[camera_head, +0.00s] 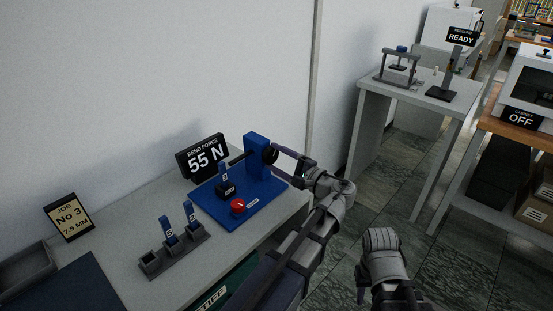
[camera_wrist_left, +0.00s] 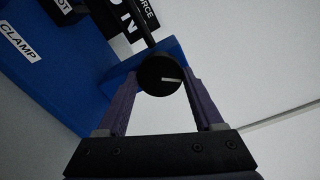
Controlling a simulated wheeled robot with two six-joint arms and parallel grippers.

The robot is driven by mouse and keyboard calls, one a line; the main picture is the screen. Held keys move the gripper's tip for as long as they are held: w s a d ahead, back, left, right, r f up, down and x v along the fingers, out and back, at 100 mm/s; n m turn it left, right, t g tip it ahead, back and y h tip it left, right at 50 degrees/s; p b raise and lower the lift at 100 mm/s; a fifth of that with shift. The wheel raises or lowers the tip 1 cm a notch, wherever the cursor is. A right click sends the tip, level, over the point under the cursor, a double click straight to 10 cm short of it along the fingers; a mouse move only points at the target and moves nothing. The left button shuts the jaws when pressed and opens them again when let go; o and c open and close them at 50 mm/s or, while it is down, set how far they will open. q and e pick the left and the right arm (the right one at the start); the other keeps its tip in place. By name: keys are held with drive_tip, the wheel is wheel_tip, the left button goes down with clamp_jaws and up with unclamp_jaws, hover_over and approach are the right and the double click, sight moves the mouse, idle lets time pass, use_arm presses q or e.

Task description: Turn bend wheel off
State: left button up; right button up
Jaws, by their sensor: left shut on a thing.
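The bend wheel (camera_head: 270,154) is a round black knob on the right side of the blue bending press (camera_head: 257,168). In the left wrist view the wheel (camera_wrist_left: 157,74) faces me, with a white mark running nearly level from its middle to the right. My left gripper (camera_head: 277,152) reaches in from the right side of the press and is shut on the wheel, one finger on each side. A black display (camera_head: 203,157) behind the press reads "BEND FORCE 55 N". My right arm (camera_head: 384,252) is low at the bottom right, away from the press; its fingers cannot be made out clearly.
In front stands a grey rack (camera_head: 176,252) with blue-tagged pieces. A "JOB No 3, 7.5 MM" sign (camera_head: 68,217) stands left. The wall is close behind; open floor lies right.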

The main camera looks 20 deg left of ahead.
use_arm(q)
drive_tip(key=n, duration=0.6)
drive_tip(key=shift+n, duration=0.4)
idle(0.4)
drive_tip(key=o, duration=1.4)
use_arm(e)
drive_tip(key=shift+d, duration=0.1)
